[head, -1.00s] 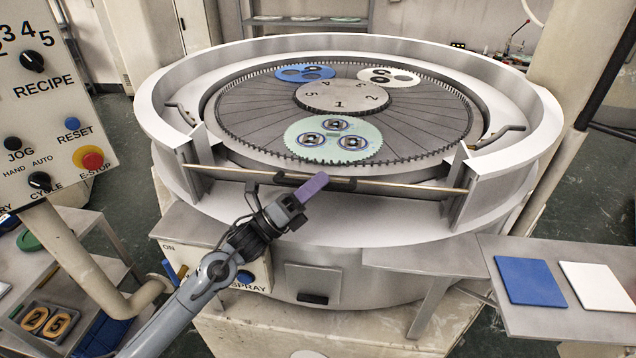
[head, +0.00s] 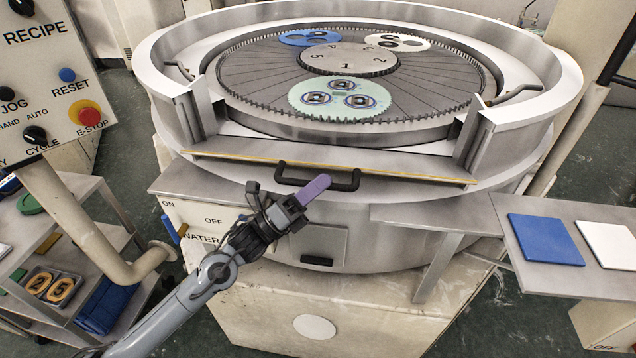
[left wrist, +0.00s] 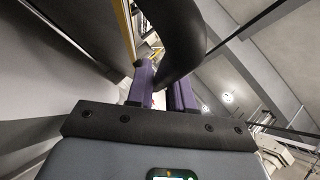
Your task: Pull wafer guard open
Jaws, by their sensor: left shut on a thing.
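The wafer guard (head: 400,168) is a grey metal flap with a yellow edge, at the front gap of the round lapping machine's rim. It leans outward, and its inner face shows in the head view. Its black handle (head: 345,186) sticks out at the front. My left gripper (head: 312,190) has purple fingers and is shut on the handle near its middle. In the left wrist view the dark curved handle (left wrist: 182,40) passes between the purple fingers (left wrist: 160,93). My right gripper is out of view.
The toothed plate carries a green carrier (head: 340,98) with several wafers, a blue carrier (head: 308,38) and a white one (head: 398,42). A control panel (head: 45,80) stands left. A side shelf (head: 515,265) with blue and white pads is at right.

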